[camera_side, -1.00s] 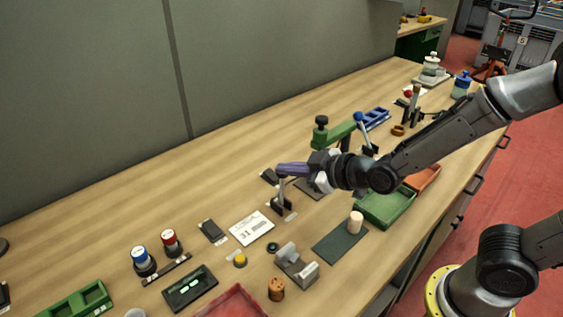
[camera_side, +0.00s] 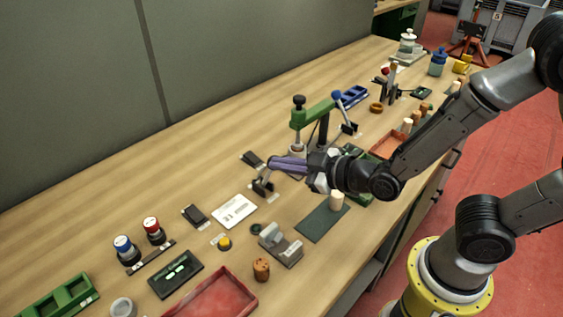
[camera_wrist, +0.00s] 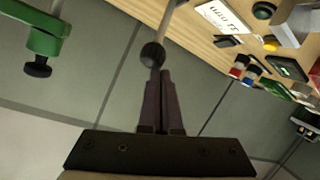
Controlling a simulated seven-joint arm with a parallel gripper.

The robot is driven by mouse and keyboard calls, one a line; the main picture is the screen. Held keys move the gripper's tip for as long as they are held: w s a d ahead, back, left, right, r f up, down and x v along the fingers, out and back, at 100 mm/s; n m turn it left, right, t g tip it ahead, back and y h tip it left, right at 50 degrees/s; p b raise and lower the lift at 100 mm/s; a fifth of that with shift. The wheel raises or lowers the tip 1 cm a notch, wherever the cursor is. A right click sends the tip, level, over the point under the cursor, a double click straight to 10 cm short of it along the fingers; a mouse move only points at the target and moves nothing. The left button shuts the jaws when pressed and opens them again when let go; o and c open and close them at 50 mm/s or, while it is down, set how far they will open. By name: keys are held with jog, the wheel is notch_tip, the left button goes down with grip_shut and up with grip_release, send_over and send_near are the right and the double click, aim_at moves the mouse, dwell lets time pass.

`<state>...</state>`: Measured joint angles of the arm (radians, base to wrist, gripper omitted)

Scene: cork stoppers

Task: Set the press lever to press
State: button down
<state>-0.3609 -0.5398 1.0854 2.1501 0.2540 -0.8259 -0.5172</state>
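A small lever (camera_side: 264,179) stands on a dark base with a pale label. In the wrist view its grey rod (camera_wrist: 171,18) ends at a black ball knob (camera_wrist: 152,55), right at my fingertips. My gripper (camera_side: 272,162) has purple fingers, which lie close together in the wrist view (camera_wrist: 157,76). The fingers look shut at the knob; a grip around it is not visible. The rod leans to the right in the side view. A green press (camera_side: 312,114) with a black top knob stands behind my gripper. Its frame also shows in the wrist view (camera_wrist: 38,30).
A blue-knobbed lever (camera_side: 338,97) stands beside the press. A red-knobbed one (camera_side: 385,71) is farther back. A white card (camera_side: 233,211), a yellow button (camera_side: 224,243) and a dark mat (camera_side: 320,224) lie in front. The bench along the wall is clear.

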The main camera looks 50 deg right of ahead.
jog(key=shift+s+d, duration=0.2)
jog(key=shift+s, duration=0.05)
jog(key=shift+r, duration=0.1)
dwell(0.3)
jog(key=a+v, duration=0.1)
jog(key=v, duration=0.8)
jog(key=shift+s+a, duration=0.3)
jog(key=shift+a, duration=0.15)
